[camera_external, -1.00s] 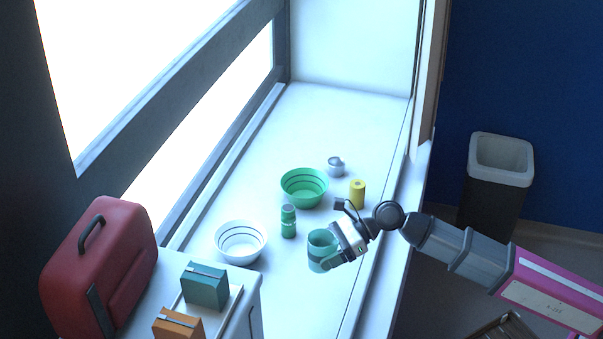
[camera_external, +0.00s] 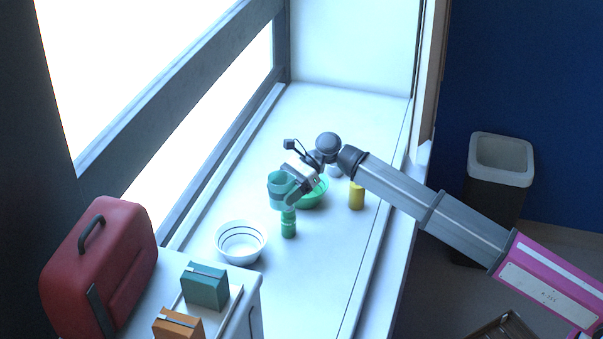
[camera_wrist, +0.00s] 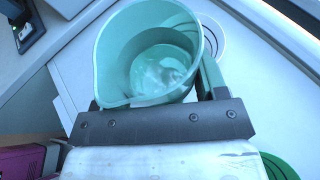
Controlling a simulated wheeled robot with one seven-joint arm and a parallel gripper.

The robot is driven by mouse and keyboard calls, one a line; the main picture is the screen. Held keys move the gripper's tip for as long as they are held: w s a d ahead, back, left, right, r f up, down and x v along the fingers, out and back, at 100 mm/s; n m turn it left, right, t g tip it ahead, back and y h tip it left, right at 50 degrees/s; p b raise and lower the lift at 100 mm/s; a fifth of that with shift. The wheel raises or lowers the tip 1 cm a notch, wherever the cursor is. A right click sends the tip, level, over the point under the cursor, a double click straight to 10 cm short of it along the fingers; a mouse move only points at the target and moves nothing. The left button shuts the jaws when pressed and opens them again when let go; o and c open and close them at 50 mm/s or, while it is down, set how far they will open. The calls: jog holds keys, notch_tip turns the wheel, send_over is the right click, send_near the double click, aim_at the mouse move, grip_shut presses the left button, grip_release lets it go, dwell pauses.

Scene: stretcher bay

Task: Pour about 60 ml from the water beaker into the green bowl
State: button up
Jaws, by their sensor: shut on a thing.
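The teal water beaker (camera_external: 281,187) is in my gripper (camera_external: 290,190), raised above the counter and roughly upright. In the wrist view the beaker (camera_wrist: 150,55) fills the upper middle, with clear liquid (camera_wrist: 160,70) low inside. My gripper (camera_wrist: 165,110) is shut on it. The green bowl (camera_external: 314,195) stands on the counter behind and to the right of the beaker, partly hidden by my gripper. A sliver of the green bowl (camera_wrist: 280,168) shows at the wrist view's lower right.
A green bottle (camera_external: 288,224) stands just below the beaker in the picture.

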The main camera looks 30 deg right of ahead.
jog(key=w+d+n+g+h, duration=0.1)
jog(key=w+d+n+g, duration=0.1)
jog(key=w+d, duration=0.5)
jog(key=w+d+n+g+h, duration=0.15)
jog(key=w+d, duration=0.25)
jog(key=w, duration=0.8)
jog(key=w+d+n+g, duration=0.1)
jog(key=w+d+g, duration=0.1)
jog(key=w+d, duration=0.5)
jog(key=f, duration=0.4)
jog(key=w+a+f, duration=0.1)
jog(key=f, duration=0.4)
jog(key=w+a+f, duration=0.1)
jog(key=f, duration=0.4)
jog(key=shift+a, duration=0.15)
jog(key=shift+s+r+n+t, duration=0.3)
jog(key=shift+r+n+t, duration=0.1)
jog(key=shift+r, duration=0.45)
jog(key=shift+s+r+n+t, duration=0.25)
jog(key=shift+r+t, duration=0.1)
jog(key=shift+r, duration=0.5)
jog(key=s+r+n+t, duration=0.1)
jog(key=t, duration=0.1)
jog(key=s+r+n+t+h, duration=0.1)
jog(key=t, duration=0.1)
jog(key=s+r+n+t, duration=0.1)
jog(key=r+t, duration=0.1)
jog(key=shift+s+a+n+h, duration=0.1)
jog(key=shift+s+n+h, duration=0.25)
jog(key=shift+n, duration=0.05)
